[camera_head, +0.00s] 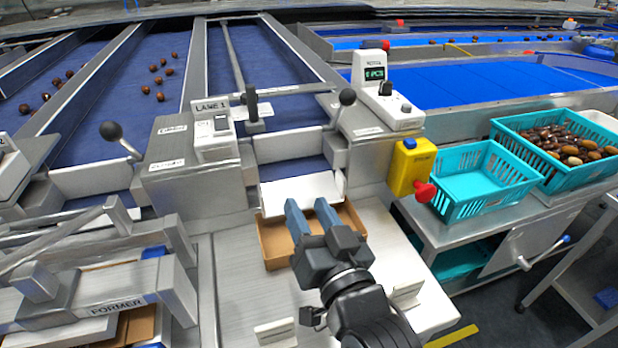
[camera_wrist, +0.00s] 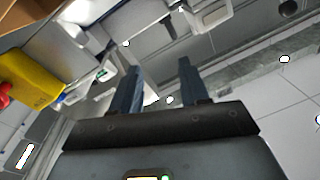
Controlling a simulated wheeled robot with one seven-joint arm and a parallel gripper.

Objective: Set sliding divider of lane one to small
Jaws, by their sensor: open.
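The lane one sliding divider (camera_head: 233,55) is a long thin bar running down the blue lane behind the LANE 1 sign (camera_head: 212,106). Its dark upright handle (camera_head: 252,104) stands at the near end, left of the middle of a metal crossbar (camera_head: 290,89). Any size marks on the crossbar are too small to read. My gripper (camera_head: 307,206) is open and empty, well in front of and below the handle, over a cardboard box (camera_head: 276,250) under the lane's white chute. In the wrist view, my two blue-grey fingers (camera_wrist: 159,72) are apart with nothing between them; I cannot make out the divider there.
Ball-ended levers (camera_head: 347,97) flank the lane outlet. A white display unit (camera_head: 392,105) and a yellow box with a red button (camera_head: 411,168) stand right. Teal crates (camera_head: 483,187) lie farther right. A FORMER frame (camera_head: 115,300) is at lower left.

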